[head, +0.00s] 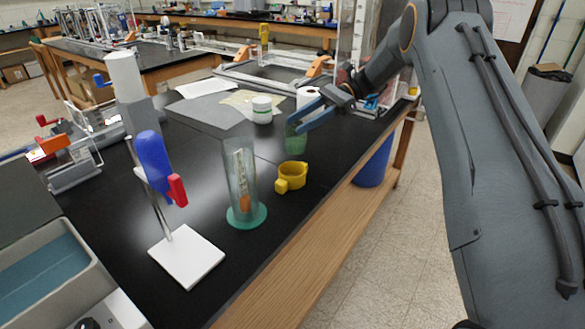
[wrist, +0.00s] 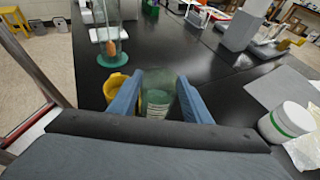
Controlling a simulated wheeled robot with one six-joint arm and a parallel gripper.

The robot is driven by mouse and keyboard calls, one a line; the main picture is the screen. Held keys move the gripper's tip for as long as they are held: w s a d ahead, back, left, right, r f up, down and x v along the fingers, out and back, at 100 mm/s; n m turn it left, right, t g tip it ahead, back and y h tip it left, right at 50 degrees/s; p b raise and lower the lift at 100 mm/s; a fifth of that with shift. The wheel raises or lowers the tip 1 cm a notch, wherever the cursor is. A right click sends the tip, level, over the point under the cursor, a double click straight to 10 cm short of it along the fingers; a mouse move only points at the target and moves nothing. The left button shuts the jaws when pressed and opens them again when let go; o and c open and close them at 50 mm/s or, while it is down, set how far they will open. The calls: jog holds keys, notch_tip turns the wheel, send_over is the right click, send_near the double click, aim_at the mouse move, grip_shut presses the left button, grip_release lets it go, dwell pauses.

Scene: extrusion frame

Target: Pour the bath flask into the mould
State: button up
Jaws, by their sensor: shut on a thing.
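My gripper (head: 300,122) is at the far right part of the black bench, its blue fingers shut on a greenish see-through flask (head: 295,138). In the wrist view the flask (wrist: 160,92) sits between the two fingers (wrist: 160,98), with pale markings on its side. The flask looks upright; I cannot tell whether its bottom touches the bench or what it holds. A yellow cup-like piece with a side lug, which looks like the mould (head: 291,176), stands on the bench nearer the head camera. In the wrist view the mould (wrist: 116,86) is just left of the left finger, partly hidden by it.
A tall glass cylinder on a green base (head: 246,215) stands beside the mould. A stand with a blue and red clamp (head: 187,257) is nearer. A water bath (head: 45,270) is at left. A white jar (head: 262,110) stands behind the flask. The bench's wooden edge runs along the right.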

aim_at(300, 138)
jog(key=shift+r, duration=0.1)
jog(key=s+p, duration=0.1)
jog(key=p, duration=0.1)
jog(key=s+r+n+t+p, duration=0.1)
jog(key=p, duration=0.1)
jog(key=shift+s+a+h, duration=0.15)
jog(key=shift+h, duration=0.15)
jog(key=shift+s+a+f+n+t+h+p, duration=0.15)
jog(key=shift+s+f+n+t+h, duration=0.1)
jog(key=shift+s+n+t, duration=0.8)
jog(key=shift+s+a+f+n+t+h+p, duration=0.1)
jog(key=shift+s+a+f+n+t+h, duration=0.1)
jog(key=shift+s+n+t, duration=0.8)
jog(key=shift+s+a+f+n+t+h+p, duration=0.2)
jog(key=shift+s+n+t, duration=0.35)
jog(key=shift+s+t, duration=0.9)
jog(key=shift+s+b, duration=0.25)
jog(key=shift+b, duration=0.35)
jog(key=shift+s+f+n+t+b, duration=0.3)
jog(key=shift+f+n+t+b, duration=0.35)
jog(key=shift+b, duration=1.15)
jog(key=shift+s+f+n+t+b, duration=0.15)
jog(key=shift+f+n+t+b, duration=0.45)
jog(key=shift+b, duration=2.85)
